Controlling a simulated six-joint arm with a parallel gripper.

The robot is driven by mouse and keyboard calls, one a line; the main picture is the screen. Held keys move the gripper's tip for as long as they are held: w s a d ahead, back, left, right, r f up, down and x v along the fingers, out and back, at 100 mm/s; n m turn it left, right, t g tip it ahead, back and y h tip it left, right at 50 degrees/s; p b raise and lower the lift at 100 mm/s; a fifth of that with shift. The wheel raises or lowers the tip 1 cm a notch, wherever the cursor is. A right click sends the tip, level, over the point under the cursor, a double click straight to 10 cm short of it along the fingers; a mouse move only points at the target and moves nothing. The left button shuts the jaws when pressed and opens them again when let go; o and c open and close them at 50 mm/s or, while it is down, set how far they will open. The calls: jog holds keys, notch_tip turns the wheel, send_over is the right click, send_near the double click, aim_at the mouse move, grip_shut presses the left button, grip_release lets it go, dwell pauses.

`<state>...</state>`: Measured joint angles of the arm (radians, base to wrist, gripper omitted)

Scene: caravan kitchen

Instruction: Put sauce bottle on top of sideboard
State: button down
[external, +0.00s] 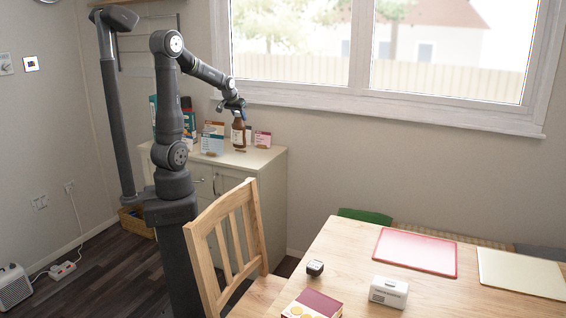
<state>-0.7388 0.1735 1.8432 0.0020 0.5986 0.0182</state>
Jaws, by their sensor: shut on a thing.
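The sauce bottle (238,135), brown with a pale label, is upright over the top of the cream sideboard (266,158) in the external view. My gripper (236,111) is shut on the bottle's upper end from above. A small dark patch shows on the sideboard top just under the bottle. I cannot tell whether the bottle's base touches the surface or is slightly above it. The fingers are small in this view.
Small boxes (212,140) stand left of the bottle, and a reddish box (262,139) stands close on its right. The sideboard top's front right corner is clear. A wooden chair (228,240) and table (350,262) stand in front. The window sill (390,112) is above.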

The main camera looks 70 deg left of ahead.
jog(key=s+a+f, duration=0.2)
jog(key=a+f, duration=0.6)
jog(key=f, duration=0.1)
jog(key=shift+s, duration=0.3)
jog(key=shift+a+f, duration=0.1)
jog(key=shift+f, duration=0.05)
jog(key=c, duration=0.9)
grip_release()
jog(key=shift+c, duration=0.2)
jog(key=v, duration=1.2)
